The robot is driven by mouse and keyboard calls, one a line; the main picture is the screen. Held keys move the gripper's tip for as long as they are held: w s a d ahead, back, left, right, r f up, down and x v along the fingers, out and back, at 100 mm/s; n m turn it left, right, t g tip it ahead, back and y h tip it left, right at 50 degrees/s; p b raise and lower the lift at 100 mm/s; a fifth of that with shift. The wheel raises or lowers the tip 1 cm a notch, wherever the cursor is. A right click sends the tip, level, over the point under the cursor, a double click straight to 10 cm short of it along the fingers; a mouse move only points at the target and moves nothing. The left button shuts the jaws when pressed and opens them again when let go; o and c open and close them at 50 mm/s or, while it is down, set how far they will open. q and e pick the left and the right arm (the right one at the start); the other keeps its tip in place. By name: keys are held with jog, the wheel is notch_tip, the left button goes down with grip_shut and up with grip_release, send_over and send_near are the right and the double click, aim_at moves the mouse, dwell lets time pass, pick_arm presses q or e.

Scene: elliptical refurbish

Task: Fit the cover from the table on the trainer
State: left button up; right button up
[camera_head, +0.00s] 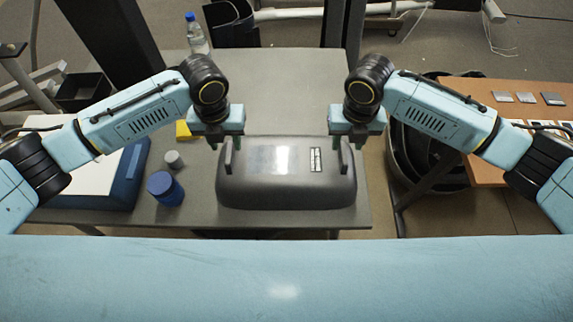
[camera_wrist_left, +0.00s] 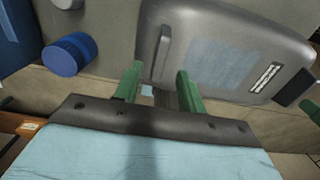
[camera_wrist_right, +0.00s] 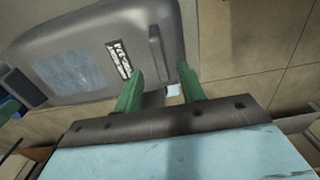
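Neither gripper is visibly shut on a handle. Black posts and pale bars (camera_head: 390,8) stand behind the table; I cannot tell which belong to the trainer.
A blue-lidded jar (camera_head: 165,189), a small grey cylinder (camera_head: 174,159) and a blue-and-white case (camera_head: 125,180) are left of the cover. A water bottle (camera_head: 196,35) stands at the back left. A wooden table (camera_head: 500,120) is at the right. The table behind the cover is clear.

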aim_at(229, 152)
pick_arm(q)
jog(key=shift+f, duration=2.7)
pick_arm(e)
jog(key=shift+f, duration=2.7)
pick_arm(q)
grip_shut()
pick_arm(e)
grip_shut()
jog(key=shift+r, duration=0.1)
